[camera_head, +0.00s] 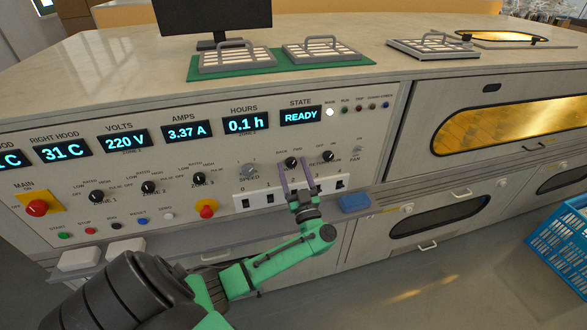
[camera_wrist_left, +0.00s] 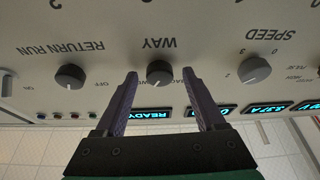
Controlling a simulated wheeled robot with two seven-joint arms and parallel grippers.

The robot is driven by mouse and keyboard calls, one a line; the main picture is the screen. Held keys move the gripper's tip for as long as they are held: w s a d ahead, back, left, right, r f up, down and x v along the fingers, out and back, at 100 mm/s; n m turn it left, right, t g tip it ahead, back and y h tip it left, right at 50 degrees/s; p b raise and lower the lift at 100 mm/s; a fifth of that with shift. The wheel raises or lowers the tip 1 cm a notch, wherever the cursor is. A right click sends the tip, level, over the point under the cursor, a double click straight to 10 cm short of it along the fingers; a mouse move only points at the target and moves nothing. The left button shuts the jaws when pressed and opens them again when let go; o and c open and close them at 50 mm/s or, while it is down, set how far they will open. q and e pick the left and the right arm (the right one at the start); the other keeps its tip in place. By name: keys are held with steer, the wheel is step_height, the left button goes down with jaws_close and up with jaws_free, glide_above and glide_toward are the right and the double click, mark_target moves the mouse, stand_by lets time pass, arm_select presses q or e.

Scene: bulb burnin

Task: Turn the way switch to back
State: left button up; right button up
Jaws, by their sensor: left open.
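The way switch (camera_head: 291,162) is a round black knob on the control panel, with small labels above it. In the left wrist view the way switch (camera_wrist_left: 159,73) shows upside down under the word WAY. I cannot tell for sure which side its pointer is on. My left gripper (camera_head: 296,172) is open in front of the panel. In the wrist view its two purple fingers (camera_wrist_left: 160,84) stand on either side of the knob with gaps visible. I cannot tell whether either finger touches it. My right gripper is not in view.
The return run knob (camera_wrist_left: 70,77) and the speed knob (camera_wrist_left: 254,70) flank the way switch. The state display (camera_head: 300,117) reads READY. A blue crate (camera_head: 560,240) stands at the right.

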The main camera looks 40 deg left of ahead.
arm_select(q)
jaws_close()
steer(key=shift+n, duration=0.4)
steer(key=n+g, duration=0.1)
steer(key=n, duration=0.1)
steer(key=shift+d+f+n+g+y, duration=0.1)
steer(key=shift+n+g+y, duration=0.2)
steer(key=shift+g+y, duration=0.1)
steer(key=n+g+b, duration=0.1)
steer(key=n+g, duration=0.1)
steer(key=n, duration=0.3)
steer(key=shift+w+d, duration=0.1)
steer(key=shift+w, duration=0.05)
steer(key=n+g, duration=0.2)
steer(key=n, duration=0.1)
steer(key=shift+b, duration=0.35)
steer(key=shift+r+n+g, duration=0.2)
steer(key=shift+n+g, duration=0.6)
steer(key=shift+n, duration=1.4)
